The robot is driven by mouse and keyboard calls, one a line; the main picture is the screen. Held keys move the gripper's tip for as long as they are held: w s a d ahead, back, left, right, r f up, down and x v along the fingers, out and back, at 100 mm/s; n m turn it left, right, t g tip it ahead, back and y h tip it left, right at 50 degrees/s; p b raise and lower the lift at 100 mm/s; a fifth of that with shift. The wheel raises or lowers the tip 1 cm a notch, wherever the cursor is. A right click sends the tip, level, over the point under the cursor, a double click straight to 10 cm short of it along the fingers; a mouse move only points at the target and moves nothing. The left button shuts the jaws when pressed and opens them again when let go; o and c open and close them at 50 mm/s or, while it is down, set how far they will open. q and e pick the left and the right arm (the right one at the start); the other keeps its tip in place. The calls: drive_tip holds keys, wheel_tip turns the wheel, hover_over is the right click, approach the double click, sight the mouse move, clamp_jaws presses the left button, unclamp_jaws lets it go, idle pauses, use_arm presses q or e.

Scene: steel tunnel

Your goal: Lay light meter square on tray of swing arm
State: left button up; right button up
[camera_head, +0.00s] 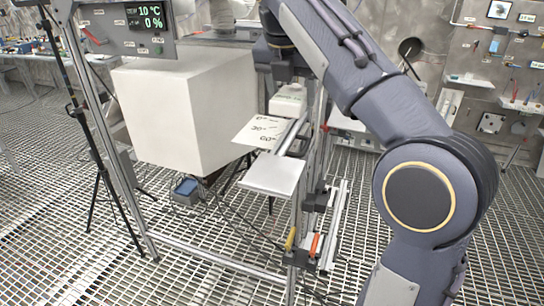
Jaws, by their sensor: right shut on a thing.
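My right arm comes in from the right and bends over to the middle. My right gripper (284,84) points down near the top middle and is shut on a small white box-like thing, which looks like the light meter (288,101). The fingertips are small and partly hidden. The tray (272,175) is a bare, pale metal plate on the swing arm, nearer to me than the meter. A pale angle plate (260,131) marked with degrees lies between the meter and the tray. I cannot tell whether the meter touches anything below. My left gripper is not in view.
A large white block (180,110) stands to the left of the tray. A metal post frame with a display panel (130,28) stands at the left. Yellow and orange handles (314,245) are low on the rig. The grated floor (60,240) is open at the front left.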

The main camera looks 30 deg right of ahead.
hover_over(276, 169)
drive_tip(key=a, duration=0.1)
drive_tip(key=f, duration=0.4)
drive_tip(key=s+f, duration=0.1)
drive_tip(key=f, duration=0.2)
drive_tip(key=shift+f, duration=1.65)
drive_tip(key=shift+a+f, duration=0.1)
drive_tip(key=o, duration=1.1)
drive_tip(key=shift+o, duration=0.2)
drive_tip(key=v, duration=1.2)
